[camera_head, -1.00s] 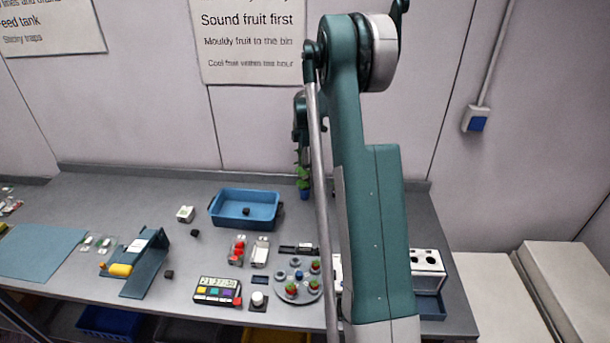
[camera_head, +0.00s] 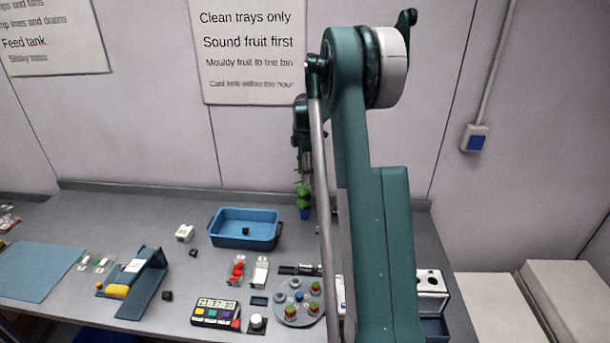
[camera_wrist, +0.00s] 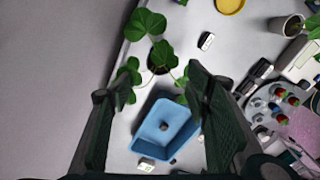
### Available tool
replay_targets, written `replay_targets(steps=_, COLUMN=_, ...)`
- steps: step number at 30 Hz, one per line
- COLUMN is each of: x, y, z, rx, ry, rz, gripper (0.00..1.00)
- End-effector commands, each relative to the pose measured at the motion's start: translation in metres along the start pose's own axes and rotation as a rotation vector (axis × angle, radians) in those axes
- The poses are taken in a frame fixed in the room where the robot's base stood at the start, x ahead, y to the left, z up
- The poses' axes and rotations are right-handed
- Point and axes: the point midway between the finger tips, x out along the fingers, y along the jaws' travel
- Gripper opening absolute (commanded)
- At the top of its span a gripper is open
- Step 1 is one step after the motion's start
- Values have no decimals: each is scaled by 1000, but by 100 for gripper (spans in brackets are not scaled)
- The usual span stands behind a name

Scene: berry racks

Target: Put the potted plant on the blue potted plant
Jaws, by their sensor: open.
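A leafy green plant in a blue pot (camera_head: 305,213) stands at the back of the table, right of the blue tray. In the wrist view a leafy plant (camera_wrist: 150,22) in a dark-looking pot (camera_wrist: 158,62) lies ahead, between and beyond my fingers. My gripper (camera_wrist: 158,85) is open and empty, with leaves near its left finger; I cannot tell whether they touch. In the head view my gripper (camera_head: 305,165) hangs just above the plant. A pale grey pot (camera_wrist: 290,26) with dark contents stands at the upper right of the wrist view.
The blue tray (camera_head: 215,232) holds a small dark object and also shows below the plant in the wrist view (camera_wrist: 140,140). A round grey plate (camera_head: 281,316) with red-topped pieces stands nearer the front. A yellow dish (camera_wrist: 230,5) and a small white block (camera_wrist: 206,41) lie beyond.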

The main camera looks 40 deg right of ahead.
Motion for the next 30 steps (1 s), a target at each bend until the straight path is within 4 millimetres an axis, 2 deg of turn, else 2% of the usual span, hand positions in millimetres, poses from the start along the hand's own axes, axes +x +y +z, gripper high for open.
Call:
replay_targets(steps=8, x=-1, y=-1, z=-1, rx=2, ry=0, rz=1, gripper=48)
replay_targets(steps=14, x=-13, y=-7, z=-14, rx=24, ry=-2, rz=13, gripper=48)
replay_targets(steps=20, x=-39, y=-23, z=-42, rx=81, ry=-6, rz=42, gripper=48)
replay_targets(steps=30, x=-90, y=-67, z=-103, rx=215, ry=-2, rz=110, gripper=48)
